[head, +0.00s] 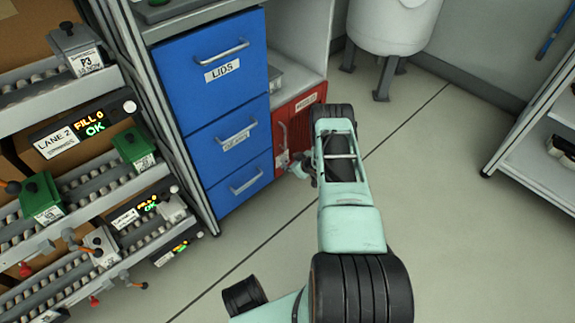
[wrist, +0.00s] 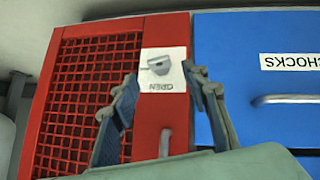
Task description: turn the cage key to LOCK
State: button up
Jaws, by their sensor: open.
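The red cage (wrist: 88,100) with its mesh door fills the left of the wrist view. It also shows in the head view (head: 309,103), beside the blue drawers. On its red frame is a white plate (wrist: 176,82) with a small grey key (wrist: 159,64). A word that looks like OPEN, seen turned over, is on the plate below the key; I see no LOCK mark. My gripper (wrist: 160,76) is open, with one finger on each side of the plate in the picture. No contact with the key shows. In the head view my gripper (head: 303,165) is small and partly hidden by my arm.
The blue drawer unit (head: 213,75) stands directly beside the cage. A pale handle (wrist: 165,142) shows on the red frame below the plate. A white tank (head: 393,25) stands behind, and a shelf (head: 532,150) stands at the right. The floor between is clear.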

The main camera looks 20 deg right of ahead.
aim_at(286, 161)
jog(key=shift+b+x, duration=0.8)
jog(key=shift+x, duration=1.25)
grip_shut()
jog(key=shift+w+d+r+m+g+y, duration=0.15)
jog(key=shift+m+y, duration=0.1)
jog(key=shift+y, duration=0.15)
jog(key=shift+w+r+m+g+y, duration=0.15)
jog(key=shift+m+y, duration=0.1)
jog(key=shift+y, duration=0.15)
jog(key=shift+s+f+y, duration=0.1)
jog(key=shift+f+y, duration=0.05)
jog(key=shift+y, duration=0.15)
grip_release()
jog(key=shift+s, duration=0.1)
jog(key=shift+d, duration=0.1)
